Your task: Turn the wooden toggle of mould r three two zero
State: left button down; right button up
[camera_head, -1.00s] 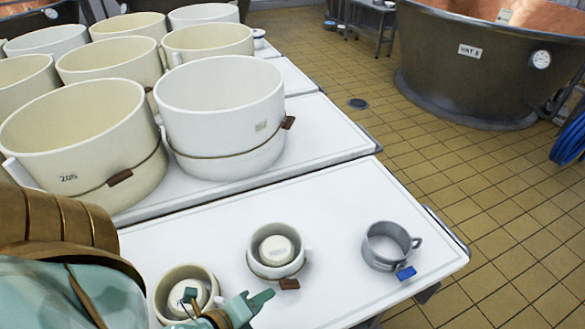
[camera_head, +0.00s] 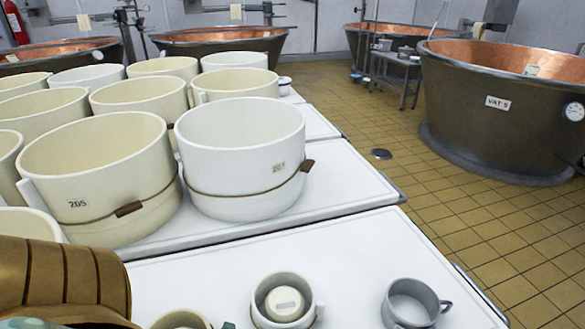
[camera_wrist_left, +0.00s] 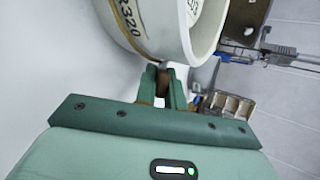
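The small mould marked R320 (camera_wrist_left: 150,32) shows large in the left wrist view, a pale ring with a thin cord around it. Its small brown wooden toggle (camera_wrist_left: 163,78) sits at the edge of the mould's wall, between the two green fingers of my left gripper (camera_wrist_left: 162,88). The fingers look closed in on the toggle from both sides; the contact itself is partly hidden. In the head view a small cream mould (camera_head: 180,319), probably the same one, is cut by the bottom edge, with a bit of green gripper beside it. My right gripper is not in view.
A small white mould (camera_head: 284,303) and a grey metal cup (camera_head: 412,304) stand to the right on the white table (camera_head: 350,262). Large moulds, including 205 (camera_head: 98,180) and a white one (camera_head: 240,150), stand behind. Copper vats and open tiled floor lie beyond.

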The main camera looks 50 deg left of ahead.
pick_arm(q)
jog(key=shift+f+n+t+h, duration=0.2)
jog(key=shift+n+t+h, duration=0.15)
jog(key=shift+t, duration=0.95)
jog(key=c, duration=1.5)
grip_release()
jog(key=shift+r, duration=0.1)
